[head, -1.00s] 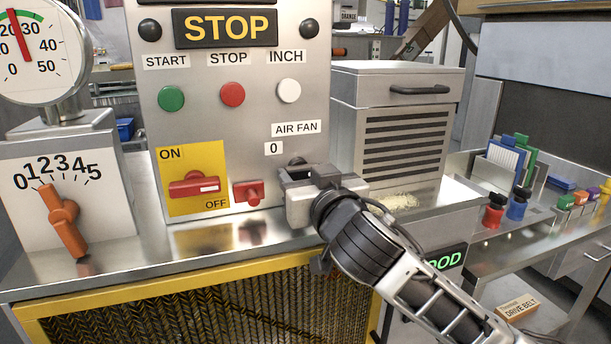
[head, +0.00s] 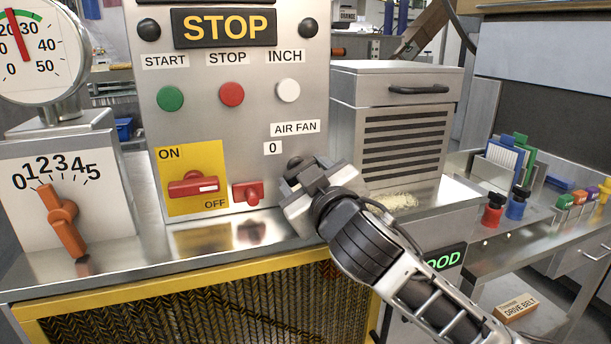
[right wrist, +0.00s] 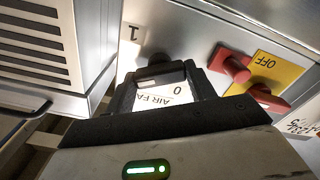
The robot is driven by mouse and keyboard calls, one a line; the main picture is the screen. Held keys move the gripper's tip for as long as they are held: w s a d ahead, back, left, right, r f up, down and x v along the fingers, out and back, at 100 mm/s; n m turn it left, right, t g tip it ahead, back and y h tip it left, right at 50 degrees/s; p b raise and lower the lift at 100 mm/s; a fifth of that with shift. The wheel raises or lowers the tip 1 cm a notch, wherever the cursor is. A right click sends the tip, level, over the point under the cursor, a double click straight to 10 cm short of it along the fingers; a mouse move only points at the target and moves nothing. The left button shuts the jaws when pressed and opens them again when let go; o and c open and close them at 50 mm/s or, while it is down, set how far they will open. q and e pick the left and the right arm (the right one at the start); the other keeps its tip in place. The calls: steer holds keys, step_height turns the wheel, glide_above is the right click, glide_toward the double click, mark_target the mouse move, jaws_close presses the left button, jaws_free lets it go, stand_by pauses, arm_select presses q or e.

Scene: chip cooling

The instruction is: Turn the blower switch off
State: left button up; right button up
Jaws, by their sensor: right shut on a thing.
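The blower switch is the dark AIR FAN knob (head: 295,162) low on the grey control panel (head: 230,125), below the AIR FAN label (head: 296,128) and right of the "0" mark (head: 273,147). It is mostly hidden by my right gripper (head: 312,178), which is shut on it and tilted in the head view. The right wrist view shows the dark knob (right wrist: 153,60) at the jaws of the gripper (right wrist: 160,82). There the "1" mark (right wrist: 134,33) is visible beside the knob. Which mark the knob points to cannot be told. My left gripper is not in view.
A red ON/OFF lever (head: 193,185) on a yellow plate and a small red switch (head: 248,193) sit left of the gripper. A vented metal box (head: 400,130) stands close on the right. An orange-pointer dial (head: 63,220) is at far left. The steel bench front is clear.

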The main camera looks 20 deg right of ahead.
steer(key=n, duration=0.6)
steer(key=shift+n, duration=0.3)
steer(key=n, duration=0.5)
steer(key=shift+n, duration=0.4)
steer(key=o, duration=1)
